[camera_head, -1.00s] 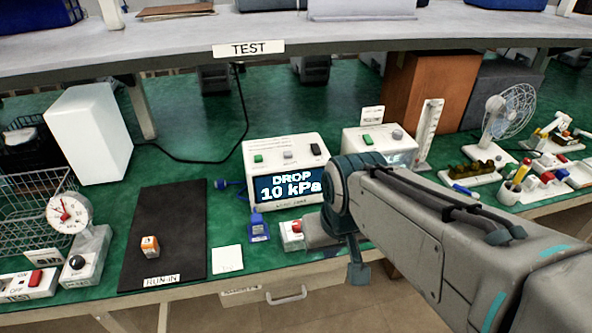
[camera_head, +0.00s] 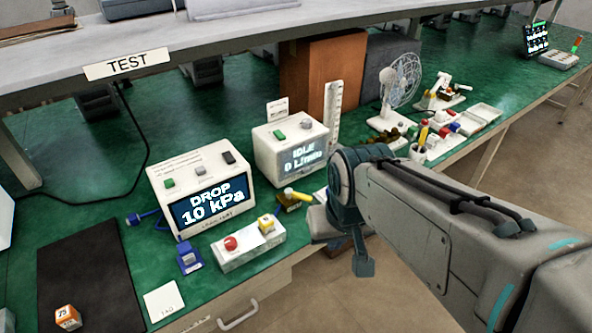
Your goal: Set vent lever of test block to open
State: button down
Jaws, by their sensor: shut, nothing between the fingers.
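A small dark brass-coloured block with a yellow lever (camera_head: 297,194) sits on the bench in front of the flow meter; it may be the test block, but I see no label naming it. The lever lies roughly level, its end to the right, close to my arm. A blue fitting with a white label (camera_head: 189,258) stands in front of the leak tester (camera_head: 200,200), which reads "DROP 10 kPa". My gripper (camera_head: 320,223) shows as a grey body left of my arm's wrist, near the bench's front edge. It appears shut and empty; its fingertips are hard to make out.
A box with red and yellow buttons (camera_head: 247,245) stands left of my gripper. A black mat (camera_head: 90,270) holds an orange cube (camera_head: 67,318). A fan (camera_head: 398,90) and a pen cup (camera_head: 419,152) stand beyond my arm.

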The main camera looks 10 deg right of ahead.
aim_at(289, 192)
jog(key=k, duration=1.25)
jog(key=z, duration=0.95)
jog(key=i, duration=1.25)
jog(key=u, duration=0.5)
jog(key=i, duration=0.55)
jog(key=u, duration=0.7)
